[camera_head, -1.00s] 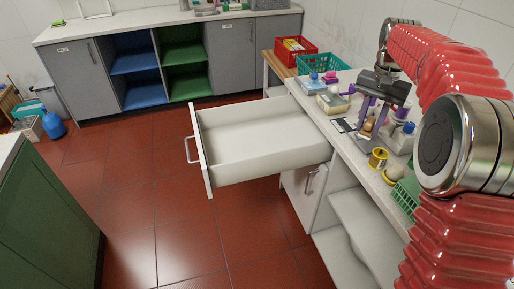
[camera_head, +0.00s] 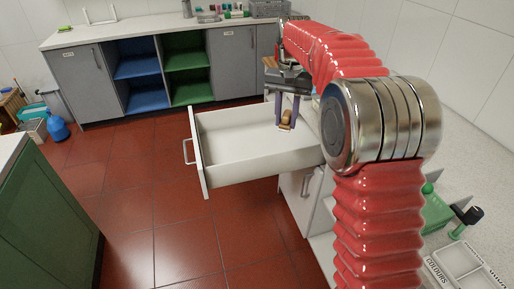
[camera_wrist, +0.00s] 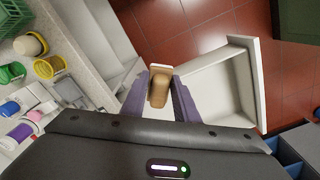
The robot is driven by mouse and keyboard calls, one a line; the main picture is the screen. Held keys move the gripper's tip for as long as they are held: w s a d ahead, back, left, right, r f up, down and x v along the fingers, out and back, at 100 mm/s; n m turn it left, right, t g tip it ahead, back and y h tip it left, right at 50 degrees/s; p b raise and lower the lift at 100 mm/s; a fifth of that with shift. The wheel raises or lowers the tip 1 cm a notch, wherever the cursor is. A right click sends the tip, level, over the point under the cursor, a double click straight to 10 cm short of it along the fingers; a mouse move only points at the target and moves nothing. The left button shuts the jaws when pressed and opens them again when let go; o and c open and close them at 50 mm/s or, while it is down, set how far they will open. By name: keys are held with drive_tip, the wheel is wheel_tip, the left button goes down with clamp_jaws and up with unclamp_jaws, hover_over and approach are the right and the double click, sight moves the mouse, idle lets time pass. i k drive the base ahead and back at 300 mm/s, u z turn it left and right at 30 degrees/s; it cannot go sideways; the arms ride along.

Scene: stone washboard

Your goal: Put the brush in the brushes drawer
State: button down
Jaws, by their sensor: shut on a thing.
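My gripper (camera_head: 286,124) is shut on a small brush (camera_head: 287,117) with a tan wooden body. It also shows in the wrist view, where the brush (camera_wrist: 159,90) sits between the two purple fingers, with a pale edge at its far end. The white drawer (camera_head: 233,162) is pulled out and looks empty where I can see inside. In the head view the brush appears over the drawer's right part, near the counter. In the wrist view the drawer (camera_wrist: 243,85) lies below and to the right of the brush. Any label on the drawer is not visible.
A green cabinet (camera_head: 45,220) stands at the left. My arm hides much of the counter in the head view. The red tiled floor before the drawer is clear.

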sight(259, 137)
drive_tip(key=u, duration=0.25)
drive_tip(key=i, duration=0.95)
drive_tip(key=u, duration=0.85)
drive_tip(key=i, duration=0.6)
drive_tip(key=u, duration=0.45)
